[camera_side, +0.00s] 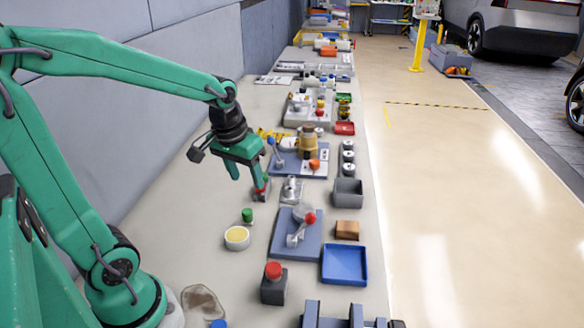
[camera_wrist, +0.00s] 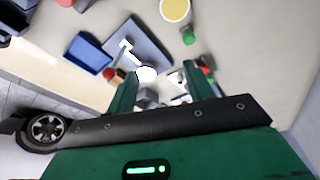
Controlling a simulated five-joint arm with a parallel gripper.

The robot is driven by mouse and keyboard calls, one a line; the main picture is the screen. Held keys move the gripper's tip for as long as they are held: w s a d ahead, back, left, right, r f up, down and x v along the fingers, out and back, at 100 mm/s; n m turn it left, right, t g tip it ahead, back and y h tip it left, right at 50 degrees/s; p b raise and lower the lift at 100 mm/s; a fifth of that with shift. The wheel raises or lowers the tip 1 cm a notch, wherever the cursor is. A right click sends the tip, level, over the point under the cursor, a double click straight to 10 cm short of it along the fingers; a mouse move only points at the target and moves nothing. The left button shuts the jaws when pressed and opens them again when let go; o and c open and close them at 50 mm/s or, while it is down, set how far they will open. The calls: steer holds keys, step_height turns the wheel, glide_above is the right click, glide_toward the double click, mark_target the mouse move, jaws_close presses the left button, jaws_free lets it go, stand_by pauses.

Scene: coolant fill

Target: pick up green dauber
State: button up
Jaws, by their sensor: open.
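The green dauber (camera_side: 247,215) stands on the bench behind a round white tin with a yellow top (camera_side: 237,238). In the wrist view the dauber (camera_wrist: 188,37) is a small green-capped thing close to the yellow-topped tin (camera_wrist: 174,9), above my fingertips. My gripper (camera_side: 248,183) is open and above the bench, farther back than the dauber. In the wrist view its fingers (camera_wrist: 160,72) are spread apart, with nothing seen held between them.
A red-topped grey block (camera_side: 263,190) is close to one fingertip. A blue-grey plate with a lever (camera_side: 281,244) lies right of the dauber, with a blue tray (camera_side: 344,265) beyond. A red-button box (camera_side: 273,284) stands nearer. Bare bench lies left of the dauber.

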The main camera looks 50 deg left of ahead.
mark_target(247, 211)
steer(key=w+a+f+n, duration=0.1)
steer(key=a+f, duration=0.1)
steer(key=f, duration=0.1)
steer(key=w+a+f+n+g, duration=0.1)
steer(key=a+f, duration=0.1)
steer(key=f, duration=0.1)
steer(key=w+a+f+n+g, duration=0.1)
steer(key=a+f, duration=0.2)
steer(key=shift+w+a+f+h, duration=0.1)
steer(key=shift+w+h, duration=0.15)
steer(key=shift+h, duration=0.05)
steer(key=shift+a+f+n+g, duration=0.3)
steer(key=shift+a+f, duration=0.05)
steer(key=shift+f, duration=1.55)
steer(key=shift+f, duration=0.1)
steer(key=shift+w+f, duration=0.15)
steer(key=shift+f, duration=2.3)
steer(key=c, duration=1)
